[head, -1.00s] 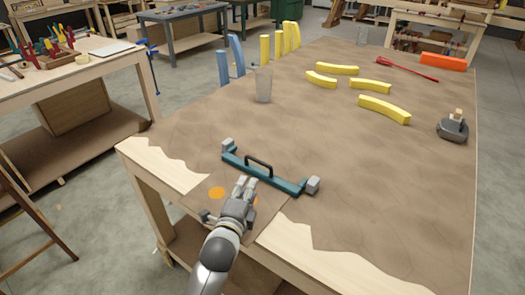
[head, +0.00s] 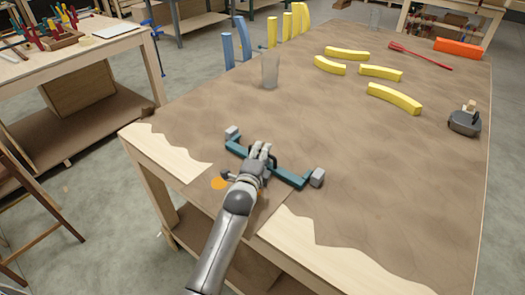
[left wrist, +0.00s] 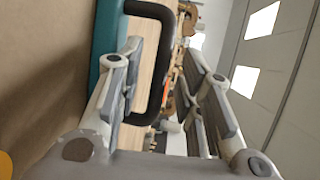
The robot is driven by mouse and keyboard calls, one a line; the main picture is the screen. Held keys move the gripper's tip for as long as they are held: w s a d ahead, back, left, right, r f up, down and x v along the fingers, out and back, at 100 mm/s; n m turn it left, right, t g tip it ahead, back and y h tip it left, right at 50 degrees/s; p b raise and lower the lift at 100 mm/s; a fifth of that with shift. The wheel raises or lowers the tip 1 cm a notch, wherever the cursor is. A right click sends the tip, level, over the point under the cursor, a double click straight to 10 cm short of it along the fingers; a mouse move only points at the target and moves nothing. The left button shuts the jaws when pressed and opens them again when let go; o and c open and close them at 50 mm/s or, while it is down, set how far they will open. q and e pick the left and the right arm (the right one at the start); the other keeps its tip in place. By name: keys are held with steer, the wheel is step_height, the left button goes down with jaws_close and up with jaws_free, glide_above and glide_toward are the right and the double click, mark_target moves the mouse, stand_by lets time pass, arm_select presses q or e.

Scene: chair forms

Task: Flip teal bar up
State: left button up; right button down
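The teal bar (head: 290,178) lies near the table's front edge, with a grey block at each end and a black handle. In the left wrist view the bar (left wrist: 105,32) is at the upper left, and its black handle (left wrist: 167,70) reaches between my fingers. My left gripper (head: 263,151) is over the middle of the bar and hides most of the handle in the head view. In the left wrist view the gripper (left wrist: 163,55) is open, its fingers apart on either side of the handle. My right gripper is not in view.
An orange disc (head: 219,184) lies left of my left wrist. A clear glass (head: 270,72) stands behind the bar. Several yellow curved pieces (head: 394,98) and a grey tool (head: 464,121) lie farther back. The brown tabletop right of the bar is clear.

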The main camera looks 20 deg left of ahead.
arm_select(q)
steer(key=shift+w+f, duration=0.15)
steer(key=shift+w, duration=0.65)
jaws_close()
